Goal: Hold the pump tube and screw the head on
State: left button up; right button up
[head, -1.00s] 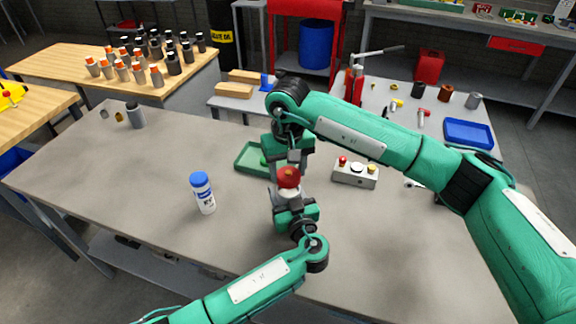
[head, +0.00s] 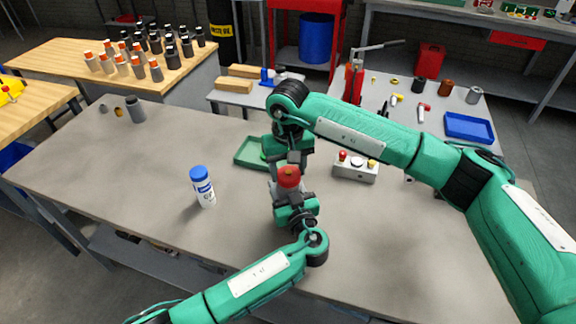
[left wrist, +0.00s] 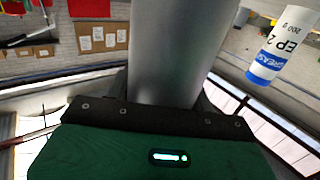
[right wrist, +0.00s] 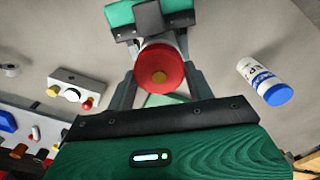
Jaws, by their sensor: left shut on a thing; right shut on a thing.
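The pump tube, a plain grey cylinder (left wrist: 175,50), fills the middle of the left wrist view. My left gripper (head: 294,203) is shut on it and holds it upright above the table. The red pump head (head: 289,177) sits at the tube's top end; in the right wrist view it is a red disc (right wrist: 160,72) with a brownish centre. My right gripper (right wrist: 162,85) comes from above, its fingers on either side of the head, shut on it. Whether the thread is engaged is hidden.
A white grease tube with a blue cap (head: 203,187) stands left of the grippers. A green tray (head: 250,151) lies behind them, and a button box (head: 355,167) is to the right. The table's left part is mostly clear.

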jog(key=shift+f, duration=0.5)
dwell(0.4)
